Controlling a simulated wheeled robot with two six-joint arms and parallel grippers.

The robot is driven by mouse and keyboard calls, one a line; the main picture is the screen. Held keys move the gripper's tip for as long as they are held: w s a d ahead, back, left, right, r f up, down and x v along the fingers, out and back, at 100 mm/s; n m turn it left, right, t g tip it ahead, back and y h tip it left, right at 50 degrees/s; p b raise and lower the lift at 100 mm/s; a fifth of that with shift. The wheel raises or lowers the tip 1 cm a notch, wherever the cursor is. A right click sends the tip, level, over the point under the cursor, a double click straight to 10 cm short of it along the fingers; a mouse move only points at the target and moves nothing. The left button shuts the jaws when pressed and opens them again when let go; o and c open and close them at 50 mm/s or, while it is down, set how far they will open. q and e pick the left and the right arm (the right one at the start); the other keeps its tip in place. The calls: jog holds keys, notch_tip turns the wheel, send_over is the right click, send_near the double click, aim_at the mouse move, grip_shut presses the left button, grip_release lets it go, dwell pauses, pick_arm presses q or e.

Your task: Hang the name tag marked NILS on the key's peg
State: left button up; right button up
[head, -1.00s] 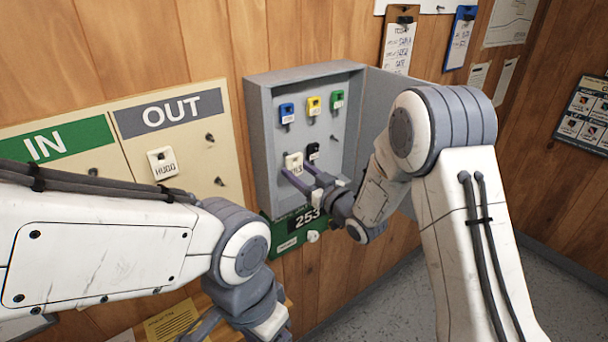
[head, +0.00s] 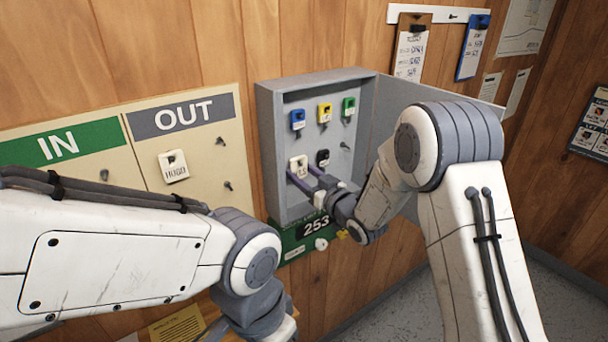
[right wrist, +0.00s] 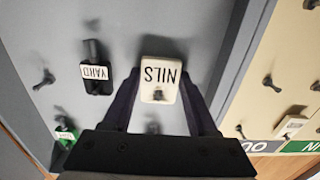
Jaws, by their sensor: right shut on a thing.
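The white name tag marked NILS (right wrist: 160,72) is between the fingers of my right gripper (right wrist: 160,85), which is shut on it. In the head view the tag (head: 298,162) is at the lower left inside the grey key cabinet (head: 266,130). A dark peg shows at the tag's hole in the right wrist view; I cannot tell whether it passes through. A black tag marked YARD (right wrist: 97,78) hangs beside it. My left gripper (head: 212,330) is barely in view at the bottom edge, its fingers mostly cut off.
Blue (head: 297,119), yellow (head: 324,112) and green (head: 348,106) key tags hang in the cabinet's upper row. A bare peg (head: 345,146) is at its lower right. The open door (head: 395,95) is on the right. The IN/OUT board (head: 150,160) holds a HUGO tag (head: 173,167).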

jog(key=shift+s+f+b, duration=0.1)
jog(key=shift+f+b, duration=0.1)
jog(key=shift+b, duration=0.3)
dwell(0.6)
jog(key=o, duration=1.2)
jog(key=shift+s+d, duration=0.1)
